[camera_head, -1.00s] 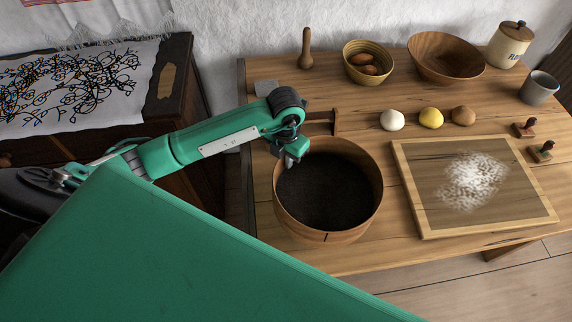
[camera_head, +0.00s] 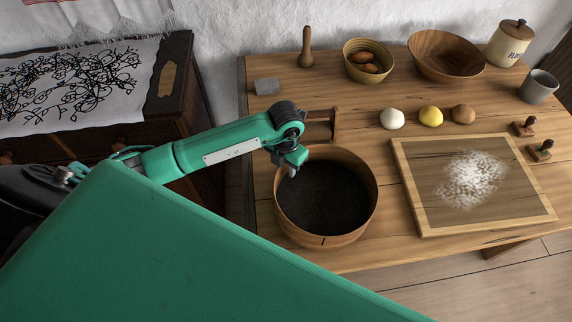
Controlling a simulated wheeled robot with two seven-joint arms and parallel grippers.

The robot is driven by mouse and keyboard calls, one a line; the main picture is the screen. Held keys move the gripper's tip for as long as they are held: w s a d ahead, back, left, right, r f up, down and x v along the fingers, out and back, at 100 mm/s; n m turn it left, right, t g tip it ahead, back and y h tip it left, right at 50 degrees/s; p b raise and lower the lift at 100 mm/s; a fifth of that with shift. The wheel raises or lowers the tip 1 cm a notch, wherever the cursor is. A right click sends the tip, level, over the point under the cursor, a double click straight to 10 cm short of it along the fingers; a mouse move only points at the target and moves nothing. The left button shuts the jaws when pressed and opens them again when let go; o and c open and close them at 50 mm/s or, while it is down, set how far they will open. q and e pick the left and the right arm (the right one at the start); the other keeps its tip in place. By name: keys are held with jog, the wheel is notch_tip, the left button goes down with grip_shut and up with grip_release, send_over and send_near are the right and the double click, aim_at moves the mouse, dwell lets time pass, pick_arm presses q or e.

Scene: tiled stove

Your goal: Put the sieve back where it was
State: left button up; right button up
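The sieve (camera_head: 325,238), a round wooden hoop with a dark mesh, is at the left front part of the wooden table, roughly level. My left gripper (camera_head: 292,168) is at its upper left rim and appears shut on that rim; the fingertips are partly hidden. I cannot tell whether the sieve's underside touches the table or is just above it. My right gripper is not in view.
A framed board (camera_head: 415,200) with white flour lies right of the sieve. A small wooden frame (camera_head: 334,125) stands behind it. Three dough balls (camera_head: 430,117), a basket (camera_head: 353,62), a bowl (camera_head: 430,55) and a grey block (camera_head: 267,86) are farther back.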

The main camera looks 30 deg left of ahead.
pick_arm(q)
jog(key=shift+r, duration=0.25)
notch_tip(320, 180, up, 10)
jog(key=shift+r+b, duration=0.25)
jog(key=shift+b, duration=0.9)
jog(key=shift+r, duration=0.7)
